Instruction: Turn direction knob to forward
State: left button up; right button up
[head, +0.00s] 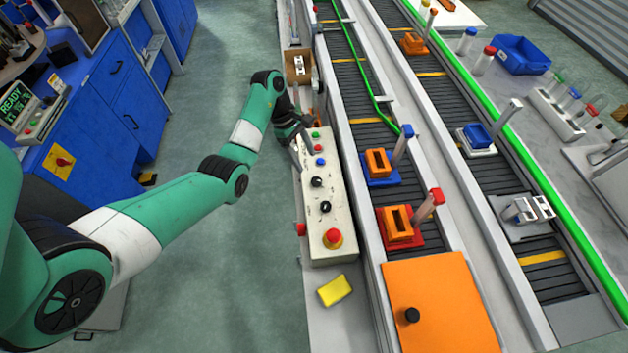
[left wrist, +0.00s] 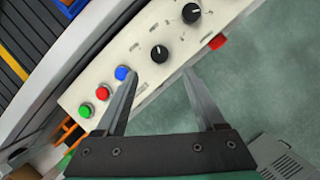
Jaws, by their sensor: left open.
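A cream control panel (head: 342,223) stands beside the conveyor in the head view. It carries two black knobs with white marks, a nearer-to-buttons one (head: 317,182) and another (head: 325,207) toward the red mushroom button (head: 333,237). I cannot read the labels, so I cannot tell which is the direction knob. In the left wrist view the knobs show as one (left wrist: 159,53) just beyond my fingertips and one (left wrist: 192,13) farther up. My left gripper (head: 298,152) is open and empty at the panel's left edge; its fingers (left wrist: 160,75) are apart, with no visible contact with a knob.
Green, red and blue buttons (left wrist: 122,73) sit on the panel beside the left finger. A yellow sponge (head: 335,290) lies below the panel. Conveyors with fixtures (head: 380,166) run to the right. The floor (head: 230,260) left of the panel is clear.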

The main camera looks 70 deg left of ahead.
aim_at(316, 180)
pick_arm(q)
jog(key=b+x, duration=0.2)
jog(key=x, duration=0.6)
jog(key=shift+w+d+f, duration=0.15)
jog(key=shift+f, duration=0.15)
pick_arm(e)
notch_tip(316, 180, down, 3)
jog(key=shift+f, duration=0.15)
pick_arm(q)
jog(key=shift+c, duration=0.3)
jog(key=shift+r, duration=0.1)
grip_shut()
